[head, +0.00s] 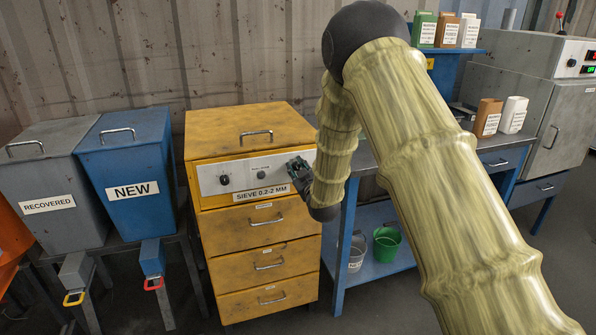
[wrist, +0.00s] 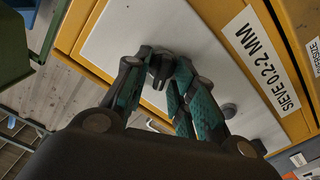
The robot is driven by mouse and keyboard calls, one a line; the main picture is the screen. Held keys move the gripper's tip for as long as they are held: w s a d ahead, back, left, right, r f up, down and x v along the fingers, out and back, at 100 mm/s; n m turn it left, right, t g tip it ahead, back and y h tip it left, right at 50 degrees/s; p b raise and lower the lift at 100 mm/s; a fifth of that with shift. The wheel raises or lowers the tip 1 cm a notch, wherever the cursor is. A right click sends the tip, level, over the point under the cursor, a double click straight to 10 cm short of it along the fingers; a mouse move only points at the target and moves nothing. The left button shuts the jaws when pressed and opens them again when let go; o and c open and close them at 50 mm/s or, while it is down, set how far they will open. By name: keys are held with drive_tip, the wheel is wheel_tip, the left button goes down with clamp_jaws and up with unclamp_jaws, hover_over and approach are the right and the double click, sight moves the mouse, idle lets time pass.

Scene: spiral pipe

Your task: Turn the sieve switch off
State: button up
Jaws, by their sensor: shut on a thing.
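The sieve is a yellow cabinet (head: 250,130) with a pale control panel (head: 244,176) above its drawers. My gripper (head: 296,168) is at the right end of this panel. In the wrist view my gripper (wrist: 163,66) has its two fingers closed on either side of the sieve switch, a small black knob (wrist: 159,74) with a raised grip. The fingers hide this knob in the head view. Another round dark knob (head: 225,180) sits at the panel's left end, free of the gripper; it also shows in the wrist view (wrist: 228,110).
A small round fitting (head: 262,170) sits mid-panel. The blue NEW bin (head: 125,160) and grey RECOVERED bin (head: 45,165) stand to the left. A blue bench (head: 385,265) with a green bucket (head: 387,243) stands at right. The floor in front is clear.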

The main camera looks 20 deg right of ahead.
drive_tip(key=shift+n, duration=0.6)
drive_tip(key=o, duration=0.7)
drive_tip(key=shift+c, duration=0.2)
drive_tip(key=shift+s, duration=0.1)
drive_tip(key=s, duration=1.1)
drive_tip(key=shift+s+d, duration=0.2)
drive_tip(key=shift+s, duration=0.2)
